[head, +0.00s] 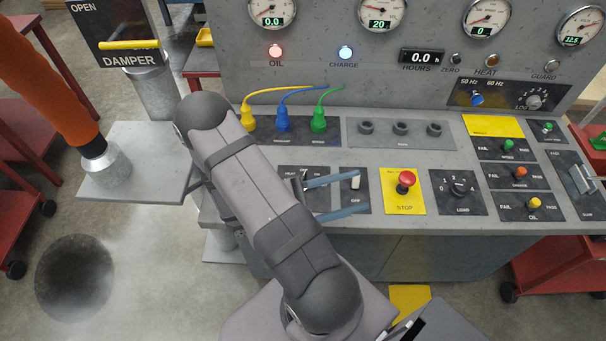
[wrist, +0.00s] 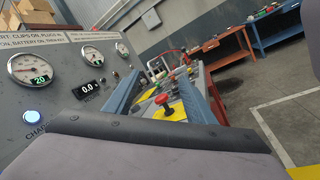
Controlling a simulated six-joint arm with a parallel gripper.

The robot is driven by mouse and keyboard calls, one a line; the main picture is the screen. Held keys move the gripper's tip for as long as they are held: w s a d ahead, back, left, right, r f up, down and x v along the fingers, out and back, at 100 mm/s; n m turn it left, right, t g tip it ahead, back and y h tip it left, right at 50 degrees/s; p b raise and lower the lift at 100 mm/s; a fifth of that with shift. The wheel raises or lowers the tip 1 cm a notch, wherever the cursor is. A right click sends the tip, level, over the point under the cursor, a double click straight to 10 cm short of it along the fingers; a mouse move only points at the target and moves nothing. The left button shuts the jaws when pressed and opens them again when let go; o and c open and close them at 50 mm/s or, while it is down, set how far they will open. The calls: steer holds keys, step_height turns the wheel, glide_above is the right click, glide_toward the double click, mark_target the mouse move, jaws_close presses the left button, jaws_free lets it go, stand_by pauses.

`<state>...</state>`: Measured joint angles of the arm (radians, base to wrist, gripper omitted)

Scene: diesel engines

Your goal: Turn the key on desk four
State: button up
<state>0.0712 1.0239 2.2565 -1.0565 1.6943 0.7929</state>
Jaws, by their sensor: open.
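The desk (head: 420,235) is a grey engine control console; no desk number is readable. A small dark switch (head: 304,179) sits on a black plate with a label starting HEAT, partly covered by my arm and gripper; I cannot tell if it is the key. My gripper (head: 362,191) has two blue fingers spread apart with nothing between them. They reach right over the plates, by a white rocker switch (head: 355,181). In the wrist view my gripper (wrist: 175,88) is also open, with a red STOP button (wrist: 162,98) seen beyond, between the fingers.
A red STOP button (head: 406,180) on a yellow plate and a LOAD dial (head: 458,188) lie right of the fingers. Yellow, blue and green plugs (head: 283,122) stand behind. Gauges (head: 380,10) line the upright panel. An orange pipe (head: 50,85) is at left.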

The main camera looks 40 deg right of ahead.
mark_target(305, 177)
steer(key=s+a+m+g+y, duration=0.3)
steer(key=a+m+g+y, duration=0.3)
steer(key=m+y, duration=0.75)
steer(key=w+a+m+t+y, duration=0.8)
steer(key=w+m+t+y, duration=0.3)
steer(key=y, duration=0.4)
steer(key=d+f+m+t+h+b, duration=0.1)
steer(key=d+m+t+b, duration=0.1)
steer(key=d+t, duration=0.3)
steer(key=d+f+m+t+h+b, duration=0.2)
steer(key=d+m+t+b, duration=0.1)
steer(key=d+m+t, duration=0.1)
steer(key=d+f+m+t+h+b, duration=0.1)
steer(key=d+f+m+t+b, duration=0.1)
steer(key=d+t, duration=0.5)
steer(key=shift+w+m+t, duration=0.15)
steer(key=shift+m+t, duration=0.45)
steer(key=shift+m, duration=0.05)
steer(key=shift+d+h, duration=0.3)
steer(key=shift+h, duration=0.15)
steer(key=shift+p+x, duration=0.65)
steer(key=shift+x, duration=3.05)
steer(key=shift+r, duration=0.1)
